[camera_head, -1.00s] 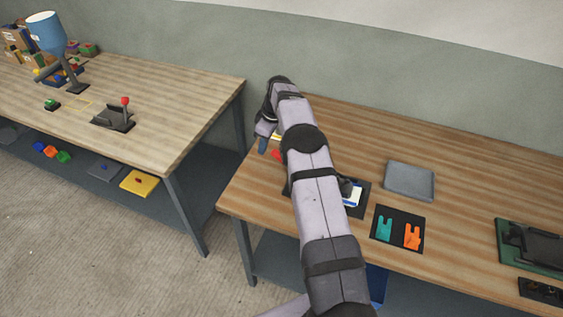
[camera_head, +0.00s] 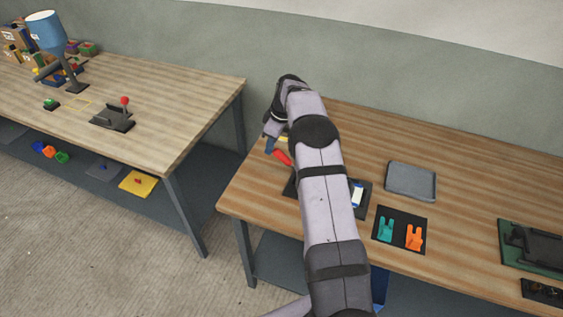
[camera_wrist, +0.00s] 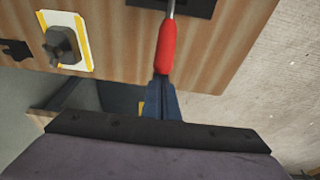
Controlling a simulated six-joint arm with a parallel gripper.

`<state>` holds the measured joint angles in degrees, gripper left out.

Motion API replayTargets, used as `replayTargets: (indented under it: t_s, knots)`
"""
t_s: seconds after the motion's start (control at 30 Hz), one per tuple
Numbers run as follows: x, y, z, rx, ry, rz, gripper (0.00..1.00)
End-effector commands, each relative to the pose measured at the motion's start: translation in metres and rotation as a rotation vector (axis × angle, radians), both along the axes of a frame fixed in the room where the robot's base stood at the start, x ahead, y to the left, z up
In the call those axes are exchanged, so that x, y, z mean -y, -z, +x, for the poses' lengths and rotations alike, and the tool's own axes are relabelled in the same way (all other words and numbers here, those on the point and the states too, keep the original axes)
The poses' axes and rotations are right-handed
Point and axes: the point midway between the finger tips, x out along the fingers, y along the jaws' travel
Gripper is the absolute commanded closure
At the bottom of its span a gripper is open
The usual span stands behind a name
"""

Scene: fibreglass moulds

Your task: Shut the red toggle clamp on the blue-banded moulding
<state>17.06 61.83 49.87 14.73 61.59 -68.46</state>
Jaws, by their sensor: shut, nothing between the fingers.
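The red clamp handle (camera_wrist: 167,47) hangs on a thin metal rod over the table edge in the wrist view. It also shows beside my arm in the head view (camera_head: 282,157). My gripper (camera_wrist: 163,88) is shut and empty, its blue fingertips at the free end of the red handle; I cannot tell whether they touch. In the head view my gripper (camera_head: 270,148) is left of the handle. A dark base plate (camera_head: 364,208) lies under my arm, with a blue-and-white piece (camera_head: 357,194) partly showing on it. My arm hides the clamp's body and most of the moulding.
A yellow-edged white plate with a grey knob (camera_wrist: 60,44) lies near the handle. A grey tray (camera_head: 410,181) and a black mat (camera_head: 399,230) with teal and orange pieces are to the right. Another bench (camera_head: 180,110) stands left across a gap.

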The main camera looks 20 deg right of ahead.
Motion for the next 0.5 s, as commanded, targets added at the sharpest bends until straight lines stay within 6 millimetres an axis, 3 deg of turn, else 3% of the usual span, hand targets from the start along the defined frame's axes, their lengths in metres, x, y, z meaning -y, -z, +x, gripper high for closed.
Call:
replayTargets:
  t_s: [0.03, 0.5]
  knots:
    - [0.009, 0.008, -0.01, -0.026, 0.003, -0.008, 1.0]
    - [0.024, 0.01, -0.028, -0.036, 0.004, -0.004, 1.0]
